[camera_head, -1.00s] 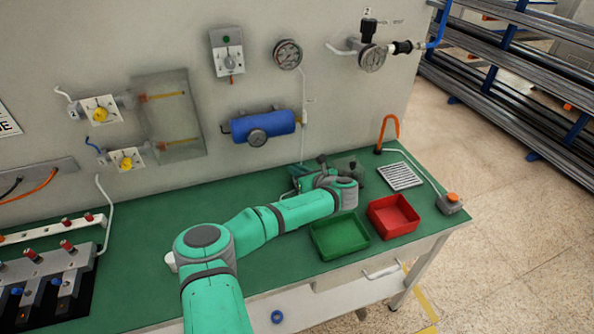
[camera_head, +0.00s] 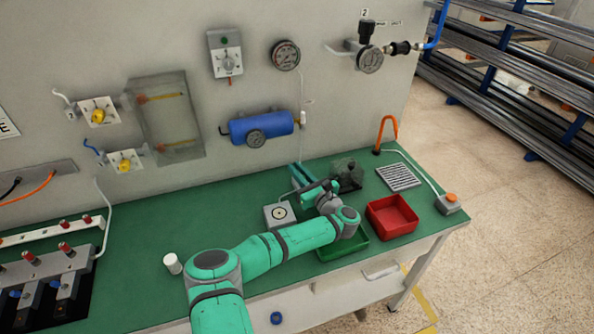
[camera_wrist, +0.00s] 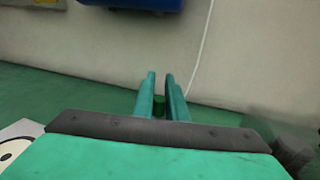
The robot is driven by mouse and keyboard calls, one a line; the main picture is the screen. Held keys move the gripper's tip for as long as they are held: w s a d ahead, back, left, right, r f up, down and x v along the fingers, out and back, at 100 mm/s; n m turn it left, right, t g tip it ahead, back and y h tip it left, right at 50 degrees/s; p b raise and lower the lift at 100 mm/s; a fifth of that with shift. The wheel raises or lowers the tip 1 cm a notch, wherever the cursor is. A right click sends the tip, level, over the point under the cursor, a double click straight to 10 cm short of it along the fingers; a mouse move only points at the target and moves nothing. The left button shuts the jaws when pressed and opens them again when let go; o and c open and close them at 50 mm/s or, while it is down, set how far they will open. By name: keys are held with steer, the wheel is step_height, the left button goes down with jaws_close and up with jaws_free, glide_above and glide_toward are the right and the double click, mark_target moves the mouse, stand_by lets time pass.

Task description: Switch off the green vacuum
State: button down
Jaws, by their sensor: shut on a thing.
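My gripper (camera_head: 300,178) is over the back of the green bench, near the wall. In the wrist view its two fingers (camera_wrist: 160,86) stand close together, with a small dark green cylinder (camera_wrist: 159,106) between them. In the head view my arm and the distance hide this piece. A grey wall box (camera_head: 226,52) with a small green dot and a knob is mounted above, apart from my gripper. I cannot tell which fitting is the green vacuum.
A grey box with a round dial (camera_head: 280,213) stands left of my gripper. A green tray (camera_head: 343,250), red tray (camera_head: 391,217) and grille (camera_head: 399,177) lie to the right. A blue tank (camera_head: 261,126) hangs on the wall. A white cylinder (camera_head: 172,263) stands near my arm.

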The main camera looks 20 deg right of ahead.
steer(key=c, duration=1.8)
jaws_free()
steer(key=shift+o, duration=0.2)
steer(key=shift+s, duration=0.1)
steer(key=v, duration=1)
steer(key=shift+s+d, duration=0.15)
steer(key=shift+s, duration=0.2)
steer(key=shift+c, duration=0.2)
